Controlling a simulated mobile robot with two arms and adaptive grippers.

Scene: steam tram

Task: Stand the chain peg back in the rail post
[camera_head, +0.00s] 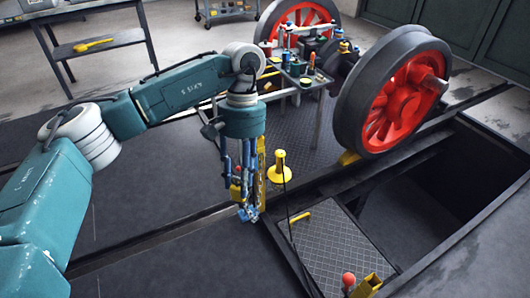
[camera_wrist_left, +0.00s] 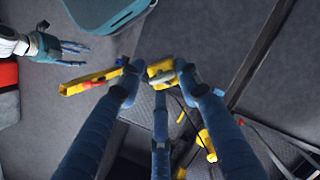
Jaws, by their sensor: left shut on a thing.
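My left gripper (camera_head: 247,212) hangs pointing down beside the hatch plate. In the left wrist view its blue fingers close on a yellow piece (camera_wrist_left: 154,69), which I take to be the chain peg; its lower part is hidden. A yellow square post with a red ball, which I take to be the rail post (camera_head: 367,287), stands at the bottom edge of the head view. It also shows in the left wrist view (camera_wrist_left: 80,86), left of the fingers and apart from the held piece. My right gripper (camera_wrist_left: 72,47) is empty with spread fingers at upper left.
A yellow flanged piece (camera_head: 280,172) stands beyond the hatch plate (camera_head: 335,250), which has a yellow handle (camera_head: 300,216). An open pit (camera_head: 420,200) lies to the right. A red-spoked wheel (camera_head: 400,95) and a small table with tools (camera_head: 305,80) stand behind.

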